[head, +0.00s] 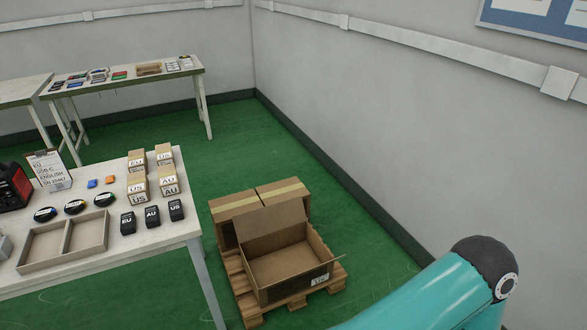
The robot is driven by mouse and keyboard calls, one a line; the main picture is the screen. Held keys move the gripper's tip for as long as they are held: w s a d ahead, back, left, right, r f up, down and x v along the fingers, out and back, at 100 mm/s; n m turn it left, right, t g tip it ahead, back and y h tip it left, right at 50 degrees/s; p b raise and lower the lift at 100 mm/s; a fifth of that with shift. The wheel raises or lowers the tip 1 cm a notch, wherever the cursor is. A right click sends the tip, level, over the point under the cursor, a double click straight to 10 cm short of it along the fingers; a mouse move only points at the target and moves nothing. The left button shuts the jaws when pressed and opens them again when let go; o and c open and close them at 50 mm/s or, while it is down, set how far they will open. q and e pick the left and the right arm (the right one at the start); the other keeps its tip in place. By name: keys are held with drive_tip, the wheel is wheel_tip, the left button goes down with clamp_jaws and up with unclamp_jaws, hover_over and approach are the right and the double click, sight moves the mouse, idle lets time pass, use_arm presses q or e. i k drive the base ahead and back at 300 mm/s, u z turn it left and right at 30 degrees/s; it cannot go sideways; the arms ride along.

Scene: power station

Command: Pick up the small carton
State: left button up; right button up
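Several small brown cartons stand together at the far right corner of the near table. One carton (137,162) is at the back left of the group and another carton (164,156) is at the back right. In front of them are a carton marked US (138,189) and a carton marked AU (169,182). I cannot tell which of them the task means. Neither of my grippers shows in the head view. Only a teal arm link of mine shows at the lower right.
The near table (120,246) also holds a divided tray (67,243), black adapters (152,217), round dark items and a sign (48,171). Right of it, an open cardboard box (285,266) and closed boxes stand on a pallet (246,304). Green floor (225,145) is clear behind.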

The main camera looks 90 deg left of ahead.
sight(138, 192)
drive_tip(key=z, duration=0.45)
drive_tip(key=i, duration=0.45)
drive_tip(key=u, duration=2.9)
drive_tip(key=i, duration=0.35)
drive_tip(key=u, duration=2.2)
drive_tip(key=k, duration=0.3)
drive_tip(key=u, duration=0.55)
drive_tip(key=i, duration=1.35)
drive_tip(key=z, duration=0.55)
